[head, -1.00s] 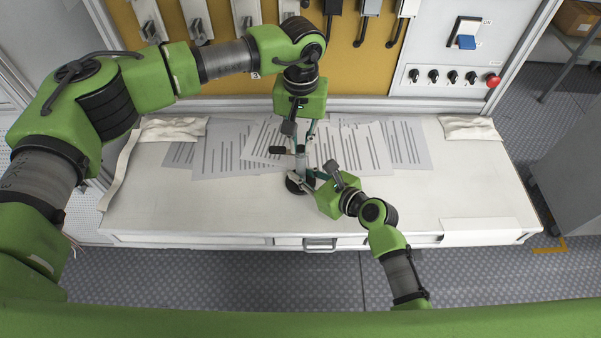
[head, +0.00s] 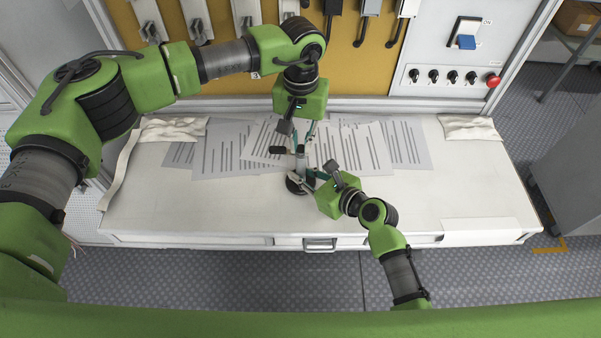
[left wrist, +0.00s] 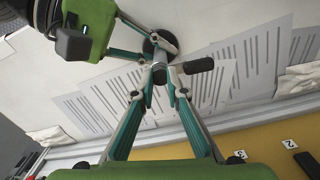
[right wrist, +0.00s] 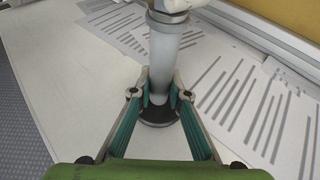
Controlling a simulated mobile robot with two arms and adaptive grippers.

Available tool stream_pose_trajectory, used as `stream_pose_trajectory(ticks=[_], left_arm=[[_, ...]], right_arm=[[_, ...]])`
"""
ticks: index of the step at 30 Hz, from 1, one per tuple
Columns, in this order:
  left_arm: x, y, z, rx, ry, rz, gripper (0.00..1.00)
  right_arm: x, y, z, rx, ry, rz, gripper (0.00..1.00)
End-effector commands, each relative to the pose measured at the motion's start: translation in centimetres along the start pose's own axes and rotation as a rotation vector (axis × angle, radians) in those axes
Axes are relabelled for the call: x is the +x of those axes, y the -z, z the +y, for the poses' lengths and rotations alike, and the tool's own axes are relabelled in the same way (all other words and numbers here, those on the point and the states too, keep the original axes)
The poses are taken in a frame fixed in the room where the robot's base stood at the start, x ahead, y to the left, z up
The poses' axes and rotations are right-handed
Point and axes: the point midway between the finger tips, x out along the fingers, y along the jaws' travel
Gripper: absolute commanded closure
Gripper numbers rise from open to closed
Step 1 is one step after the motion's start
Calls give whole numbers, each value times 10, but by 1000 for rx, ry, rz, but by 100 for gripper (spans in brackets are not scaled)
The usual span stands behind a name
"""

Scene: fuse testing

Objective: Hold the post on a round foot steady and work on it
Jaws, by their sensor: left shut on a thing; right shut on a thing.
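The grey post (head: 301,161) stands upright on its dark round foot (head: 293,185) near the front middle of the bench. A black handle (head: 277,150) sticks out sideways at its top; it also shows in the left wrist view (left wrist: 198,66). My left gripper (head: 303,148) comes from above and behind, shut on the post's top part; its fingertips partly hide what they grip. My right gripper (head: 307,174) comes from the front right, shut around the lower post, just above the foot. The right wrist view shows the post (right wrist: 163,55) between its fingers and the foot (right wrist: 158,117) below.
Printed sheets (head: 215,150) lie spread across the back of the bench (head: 200,215). Folded cloths lie at the back left (head: 172,130) and back right (head: 468,128). A panel with knobs and a red button (head: 493,81) is behind. The bench's front left and right are clear.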

Motion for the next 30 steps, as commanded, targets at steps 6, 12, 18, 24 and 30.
stream_pose_trajectory(ticks=[6, 12, 18, 24, 30], left_arm=[[1, -2, 2, 15, -2, -4, 100], [1, -2, 2, 33, -2, -4, 100], [1, -1, 1, 32, -1, -2, 67], [-1, 1, 0, 31, 1, 5, 67], [1, 0, -1, 30, 2, 1, 67]], right_arm=[[0, 2, 0, 0, 0, 4, 100], [0, 2, 0, 0, 0, 4, 100], [0, 2, 0, 0, -1, 4, 100], [0, 2, 0, 0, 0, 4, 100], [0, 2, 0, 1, 0, 4, 100]])
